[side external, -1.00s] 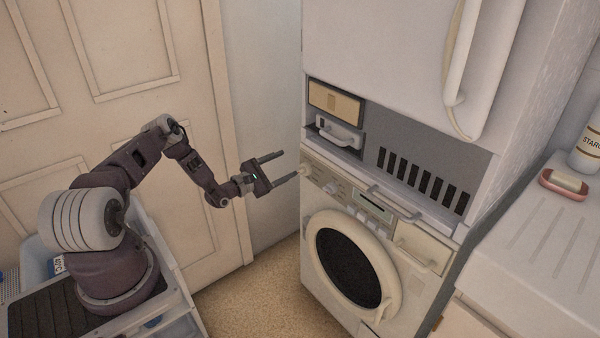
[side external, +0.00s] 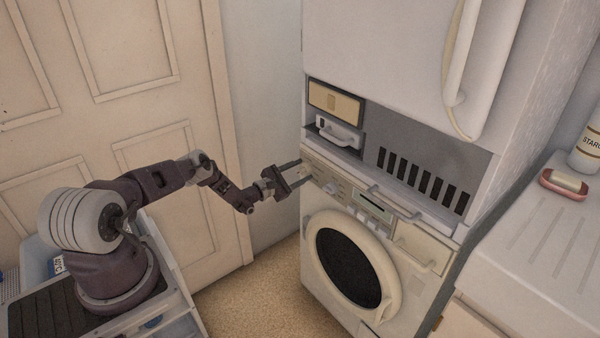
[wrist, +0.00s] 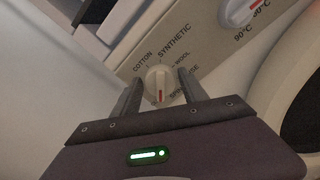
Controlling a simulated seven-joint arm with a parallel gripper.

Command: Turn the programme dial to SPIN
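The programme dial (wrist: 158,84) is a round off-white knob with a red mark, which points down in the wrist view, towards my gripper's body. COTTON, SYNTHETIC and WOOL are readable around it. My gripper (wrist: 159,88) is open, with one finger on each side of the dial and gaps visible between. In the side view my gripper (side external: 301,165) reaches the left end of the washing machine's panel (side external: 348,193), where its fingers hide the dial.
A temperature dial (wrist: 238,10) with 90°C marked sits beside it; it also shows in the side view (side external: 330,188). The washing machine's round door (side external: 392,290) is below.

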